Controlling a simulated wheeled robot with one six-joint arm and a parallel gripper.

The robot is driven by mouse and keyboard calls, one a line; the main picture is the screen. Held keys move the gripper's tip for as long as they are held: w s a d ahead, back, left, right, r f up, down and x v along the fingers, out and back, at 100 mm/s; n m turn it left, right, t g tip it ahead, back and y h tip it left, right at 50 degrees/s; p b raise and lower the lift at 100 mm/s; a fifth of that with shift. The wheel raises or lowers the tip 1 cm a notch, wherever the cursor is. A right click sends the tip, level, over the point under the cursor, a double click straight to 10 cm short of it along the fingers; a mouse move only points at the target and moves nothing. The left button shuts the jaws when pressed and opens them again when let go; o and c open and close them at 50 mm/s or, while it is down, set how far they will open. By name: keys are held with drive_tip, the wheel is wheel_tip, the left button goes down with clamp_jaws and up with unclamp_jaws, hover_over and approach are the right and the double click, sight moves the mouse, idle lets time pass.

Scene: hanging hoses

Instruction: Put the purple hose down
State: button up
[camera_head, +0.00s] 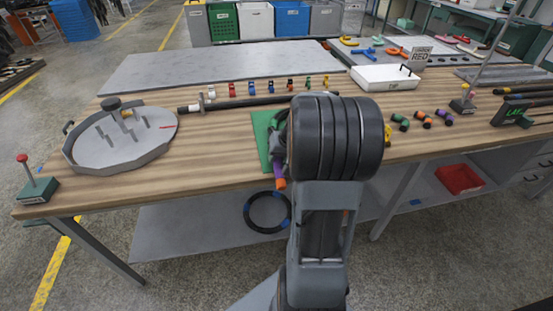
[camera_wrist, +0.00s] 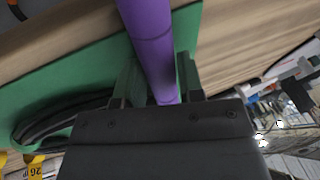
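The purple hose (camera_wrist: 150,40) runs down between the two fingers of my gripper (camera_wrist: 158,80) in the wrist view, with the fingers close against its sides. In the head view a short purple piece with an orange end (camera_head: 279,170) shows at the table's front edge, left of my arm. My arm hides the rest of the hose and the gripper there. A green mat (camera_head: 260,128) lies on the table beneath; it also fills much of the wrist view (camera_wrist: 80,85).
A dark coiled hose (camera_wrist: 60,122) lies on the mat. A round grey tray (camera_head: 120,150) with upright plates stands at the left. A white tray (camera_head: 385,80) stands behind my arm. Small coloured fittings (camera_head: 422,118) lie at the right. A black ring with blue bands (camera_head: 249,220) is below the table edge.

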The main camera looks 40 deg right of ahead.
drive_tip(key=c, duration=0.6)
drive_tip(key=shift+r, duration=0.15)
